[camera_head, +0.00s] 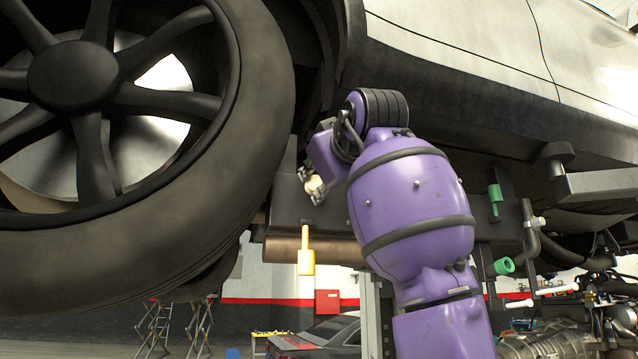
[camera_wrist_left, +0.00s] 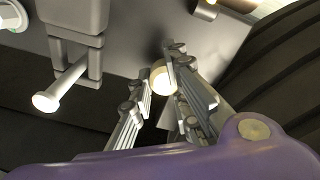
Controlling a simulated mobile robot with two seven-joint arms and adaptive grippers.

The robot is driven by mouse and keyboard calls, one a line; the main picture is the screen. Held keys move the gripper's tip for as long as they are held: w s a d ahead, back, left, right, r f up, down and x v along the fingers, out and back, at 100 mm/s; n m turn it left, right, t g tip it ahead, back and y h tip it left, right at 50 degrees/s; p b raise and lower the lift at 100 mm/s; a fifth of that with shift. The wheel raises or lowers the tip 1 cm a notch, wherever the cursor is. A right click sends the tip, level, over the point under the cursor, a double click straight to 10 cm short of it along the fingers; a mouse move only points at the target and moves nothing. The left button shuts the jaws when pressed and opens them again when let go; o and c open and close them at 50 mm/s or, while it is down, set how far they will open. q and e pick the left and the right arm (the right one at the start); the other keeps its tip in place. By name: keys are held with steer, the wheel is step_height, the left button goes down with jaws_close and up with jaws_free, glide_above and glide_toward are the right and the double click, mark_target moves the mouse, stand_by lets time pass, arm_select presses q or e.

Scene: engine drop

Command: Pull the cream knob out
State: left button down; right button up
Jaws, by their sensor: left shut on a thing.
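The cream knob (camera_head: 315,186) is a small pale round end beneath the car, to the right of the big wheel. My left gripper (camera_head: 308,180) is at it, and the purple arm rises from below. In the left wrist view the knob (camera_wrist_left: 159,80) shows as a pale disc between the two grey fingers of the left gripper (camera_wrist_left: 158,85), which is shut on it. The fingers hide part of the knob, and its stem and seat are hard to make out. My right gripper is not in view.
The wheel (camera_head: 265,150) stands close on the left. A yellow handle (camera_head: 306,258) hangs just below the gripper. Green handles (camera_head: 495,196) and (camera_head: 503,266), pipes and engine parts (camera_head: 555,340) lie to the right. The car's underside (camera_head: 450,125) is close above.

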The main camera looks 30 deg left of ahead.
arm_select(q)
steer(key=shift+s+d+f, duration=0.3)
steer(key=shift+s+f, duration=0.1)
steer(key=shift+f, duration=0.05)
stand_by(0.5)
steer(key=c, duration=1.8)
jaws_free()
steer(key=shift+c, duration=0.2)
steer(key=shift+o, duration=1.3)
steer(key=shift+s+a, duration=0.2)
steer(key=shift+a, duration=0.15)
steer(key=shift+d+r, duration=0.25)
steer(key=shift+d, duration=0.1)
steer(key=v, duration=1.1)
steer(key=shift+s, duration=0.25)
steer(key=shift+d+f, duration=0.1)
